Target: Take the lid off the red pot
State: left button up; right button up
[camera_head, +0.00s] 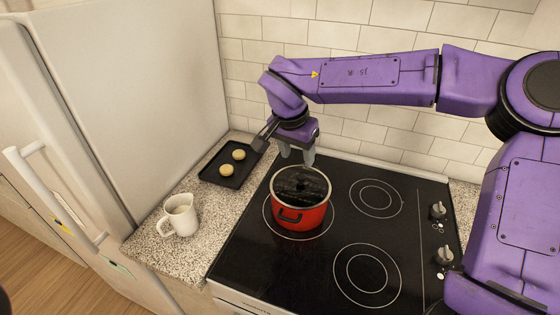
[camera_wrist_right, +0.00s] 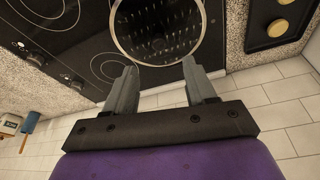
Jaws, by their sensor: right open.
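The red pot (camera_head: 300,215) stands on the rear left burner ring of the black cooktop. Its lid (camera_head: 315,183) looks dark and see-through with a pale rim, and a small dark knob shows near its middle. The lid sits on the pot. In the wrist view the lid (camera_wrist_right: 157,30) shows as a dark round face, cut off by the top edge. My right gripper (camera_head: 297,158) is open and empty, above and behind the pot, fingers pointing down and apart from the lid. It also shows in the wrist view (camera_wrist_right: 159,68). My left gripper is not in view.
A white mug (camera_head: 180,215) and a black tray (camera_head: 215,172) with two round buns stand on the speckled counter left of the cooktop (camera_head: 335,260). A tiled wall (camera_head: 350,125) is close behind my right arm. The fridge (camera_head: 130,90) stands at left. The other burners are clear.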

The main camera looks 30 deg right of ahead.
jog(key=w, duration=0.1)
jog(key=p, duration=0.2)
send_over(301, 177)
jog(key=s, duration=0.3)
jog(key=f, duration=0.3)
jog(key=a+f, duration=0.1)
jog(key=shift+w+f, duration=0.2)
jog(key=shift+w, duration=0.05)
jog(key=shift+x, duration=0.75)
jog(key=w+f, duration=0.3)
jog(key=shift+w+d+f, duration=0.2)
jog(key=shift+d+f, duration=0.05)
jog(key=shift+f, duration=0.15)
jog(key=shift+s+r, duration=0.15)
jog(key=shift+s, duration=0.1)
jog(key=shift+s+r, duration=0.2)
jog(key=shift+s, duration=0.15)
jog(key=c, duration=0.3)
jog(key=shift+s, duration=0.15)
jog(key=c, duration=0.5)
grip_shut()
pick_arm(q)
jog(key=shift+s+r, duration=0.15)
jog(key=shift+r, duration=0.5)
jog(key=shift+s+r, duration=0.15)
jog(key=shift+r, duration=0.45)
pick_arm(e)
jog(key=shift+w, duration=0.2)
